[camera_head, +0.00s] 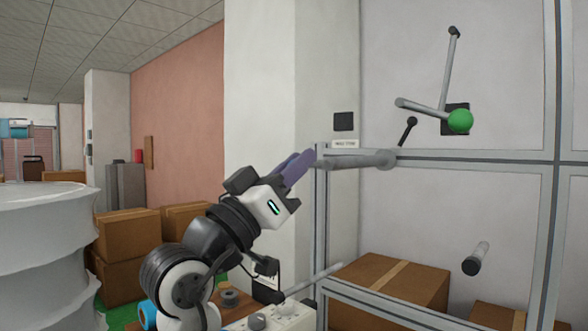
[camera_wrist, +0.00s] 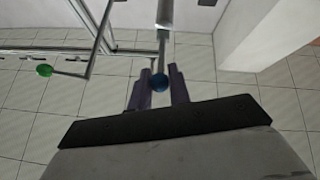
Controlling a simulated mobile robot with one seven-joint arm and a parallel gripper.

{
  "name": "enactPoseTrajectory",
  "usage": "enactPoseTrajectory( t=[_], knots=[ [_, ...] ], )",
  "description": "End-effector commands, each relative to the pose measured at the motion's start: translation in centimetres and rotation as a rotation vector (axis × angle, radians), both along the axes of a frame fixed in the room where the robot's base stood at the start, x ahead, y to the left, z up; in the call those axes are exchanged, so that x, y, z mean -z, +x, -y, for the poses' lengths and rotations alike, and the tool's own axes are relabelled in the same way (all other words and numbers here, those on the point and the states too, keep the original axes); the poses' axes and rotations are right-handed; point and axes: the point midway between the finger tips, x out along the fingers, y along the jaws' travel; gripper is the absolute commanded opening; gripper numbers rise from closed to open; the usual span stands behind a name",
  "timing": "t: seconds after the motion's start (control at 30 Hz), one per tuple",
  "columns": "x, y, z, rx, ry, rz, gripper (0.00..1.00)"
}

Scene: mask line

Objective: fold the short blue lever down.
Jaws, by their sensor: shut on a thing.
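The short blue lever (camera_head: 350,161) shows in the head view as a grey bar. It reaches out roughly level from a pivot on the frame toward my gripper (camera_head: 305,160), and its knob is hidden behind the purple fingers. The gripper is shut on the knob. I cannot tell how firmly both fingers press on it.
A lever with a green ball (camera_head: 460,122) is mounted higher on the panel to the right. A dark short handle (camera_head: 407,131) and a dark-ended peg (camera_head: 475,259) stick out nearby. Grey frame posts (camera_head: 321,230) stand close to my gripper. Cardboard boxes (camera_head: 393,285) lie behind the frame.

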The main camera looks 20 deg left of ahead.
Motion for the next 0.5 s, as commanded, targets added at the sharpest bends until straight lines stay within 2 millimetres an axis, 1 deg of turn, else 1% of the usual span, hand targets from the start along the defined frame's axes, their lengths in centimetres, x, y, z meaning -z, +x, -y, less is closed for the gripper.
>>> enactPoseTrajectory(
  t=[0.1, 0.13, 0.27, 0.5],
  knots=[
    [-0.03, -0.05, -0.06, -0.001, -0.002, 0.002, 0.0],
    [-0.03, -0.05, -0.06, -0.001, -0.001, 0.001, 0.22],
    [-0.02, -0.05, -0.04, -0.001, -0.001, 0.0, 0.38],
    [0.01, -0.03, -0.02, 0.0, 0.0, 0.0, 0.38]
  ],
)
